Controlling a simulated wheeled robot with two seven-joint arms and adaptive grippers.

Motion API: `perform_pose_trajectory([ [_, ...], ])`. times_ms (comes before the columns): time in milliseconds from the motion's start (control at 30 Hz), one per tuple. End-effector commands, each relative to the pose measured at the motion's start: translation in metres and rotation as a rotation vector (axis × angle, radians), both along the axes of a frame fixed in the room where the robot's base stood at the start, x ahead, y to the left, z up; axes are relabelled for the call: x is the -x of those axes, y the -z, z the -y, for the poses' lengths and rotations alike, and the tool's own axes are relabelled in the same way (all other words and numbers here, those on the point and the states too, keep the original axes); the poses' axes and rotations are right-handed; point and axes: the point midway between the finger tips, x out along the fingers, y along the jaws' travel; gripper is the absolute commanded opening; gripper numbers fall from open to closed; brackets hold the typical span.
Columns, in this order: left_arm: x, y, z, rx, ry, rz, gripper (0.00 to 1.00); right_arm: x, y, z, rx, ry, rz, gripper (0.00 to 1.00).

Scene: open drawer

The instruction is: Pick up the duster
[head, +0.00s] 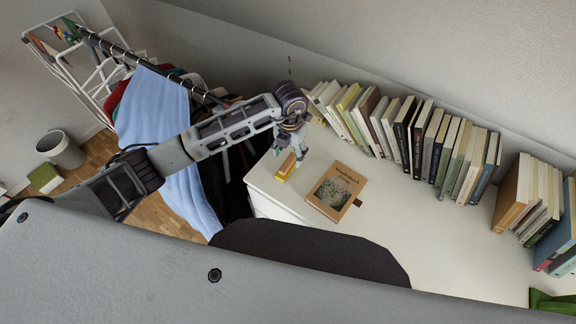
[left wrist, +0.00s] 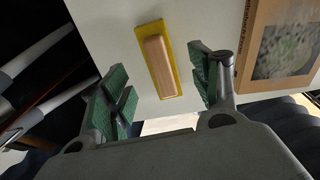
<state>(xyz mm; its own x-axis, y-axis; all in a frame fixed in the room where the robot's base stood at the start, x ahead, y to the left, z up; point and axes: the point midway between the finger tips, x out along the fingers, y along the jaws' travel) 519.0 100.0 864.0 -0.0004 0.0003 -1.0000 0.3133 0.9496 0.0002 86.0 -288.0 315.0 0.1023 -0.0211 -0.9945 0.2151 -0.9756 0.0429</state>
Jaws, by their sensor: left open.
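The duster (head: 285,168) is a small wooden block on a yellow base. It lies on the white top of the drawer unit, near its left edge. In the left wrist view the duster (left wrist: 157,62) lies flat and tilted slightly, just beyond the fingertips and between their lines. My left gripper (head: 296,147) is above and close to the duster in the head view. In the left wrist view the left gripper (left wrist: 165,88) has its green-padded fingers spread wide with nothing between them. My right gripper is not in view.
A brown book (head: 336,191) lies flat right of the duster. A long row of upright books (head: 418,140) stands along the wall. More books (head: 528,198) stand at the right. A clothes rack with a blue cloth (head: 160,120) is left of the white top (head: 420,235), whose middle is clear.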

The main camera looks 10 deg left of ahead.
Motion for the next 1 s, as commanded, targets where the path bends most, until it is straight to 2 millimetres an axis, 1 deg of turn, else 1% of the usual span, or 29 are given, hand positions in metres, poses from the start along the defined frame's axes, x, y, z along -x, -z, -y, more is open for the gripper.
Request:
perform_pose_trajectory([
  [267, 0.000, 0.004, 0.000, 0.000, 0.000, 0.000, 0.62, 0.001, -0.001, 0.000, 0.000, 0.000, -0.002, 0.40],
  [367, 0.001, 0.011, 0.000, 0.002, 0.000, -0.002, 0.62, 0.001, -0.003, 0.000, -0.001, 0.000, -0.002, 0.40],
  [600, 0.002, 0.038, 0.000, 0.000, -0.001, -0.002, 0.62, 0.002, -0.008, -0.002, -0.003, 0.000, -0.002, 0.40],
  [733, 0.001, 0.048, 0.000, 0.001, 0.001, -0.001, 0.62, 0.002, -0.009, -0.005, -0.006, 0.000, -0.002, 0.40],
  [833, 0.001, 0.051, -0.001, 0.000, 0.001, -0.001, 0.62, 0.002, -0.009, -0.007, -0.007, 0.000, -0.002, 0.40],
  [1000, 0.001, 0.052, -0.001, 0.000, 0.001, 0.000, 0.62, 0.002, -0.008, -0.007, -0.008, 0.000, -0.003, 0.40],
])
